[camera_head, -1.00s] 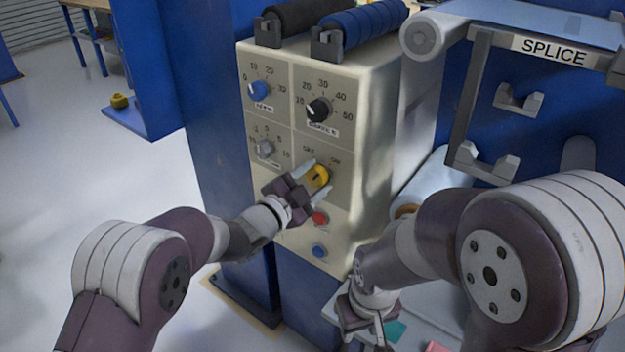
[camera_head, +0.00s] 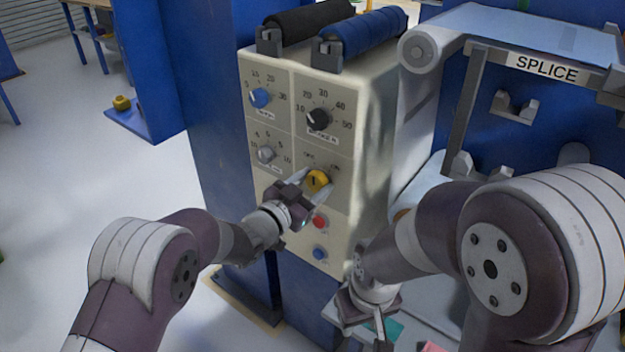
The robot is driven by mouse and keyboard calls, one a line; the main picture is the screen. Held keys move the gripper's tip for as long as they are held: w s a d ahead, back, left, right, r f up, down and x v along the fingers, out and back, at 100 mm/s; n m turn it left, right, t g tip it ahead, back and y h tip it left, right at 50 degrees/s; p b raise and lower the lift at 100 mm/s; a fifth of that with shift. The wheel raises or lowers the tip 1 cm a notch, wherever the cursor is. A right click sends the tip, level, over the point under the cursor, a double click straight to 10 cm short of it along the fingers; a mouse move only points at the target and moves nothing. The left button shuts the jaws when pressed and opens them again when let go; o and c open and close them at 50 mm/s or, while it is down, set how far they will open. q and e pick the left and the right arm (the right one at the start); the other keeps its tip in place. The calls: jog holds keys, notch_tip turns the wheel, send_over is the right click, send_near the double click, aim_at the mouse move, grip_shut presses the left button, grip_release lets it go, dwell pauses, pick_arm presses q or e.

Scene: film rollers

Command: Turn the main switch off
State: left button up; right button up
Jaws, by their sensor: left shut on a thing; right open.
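The main switch is a yellow rotary knob (camera_head: 317,181) on the lower right part of the beige control panel (camera_head: 345,215). Small labels stand above it, too small to read surely. A dark mark on the knob's face points roughly upward. My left gripper (camera_head: 316,184) is at the panel with its pale fingers shut on the knob, one on each side. My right gripper (camera_head: 372,318) is low at the bottom centre, open, above the work surface and away from the panel; its fingertips are partly cut off.
Above are a blue knob (camera_head: 260,98), a black knob (camera_head: 318,118) and a grey knob (camera_head: 266,154). Below the switch are a red button (camera_head: 320,222) and a blue button (camera_head: 320,253). A splice station (camera_head: 545,68) stands at right.

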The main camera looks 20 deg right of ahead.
pick_arm(q)
jog(key=n+p, duration=0.2)
jog(key=n, duration=0.2)
jog(key=shift+r, duration=0.1)
jog(key=shift+w+a+n+p, duration=0.1)
jog(key=shift+n+p, duration=0.45)
jog(key=shift+n, duration=1.05)
jog(key=o, duration=1.1)
jog(key=shift+c, duration=0.2)
jog(key=v, duration=1.2)
jog(key=shift+s+a, duration=0.25)
jog(key=shift+f, duration=0.2)
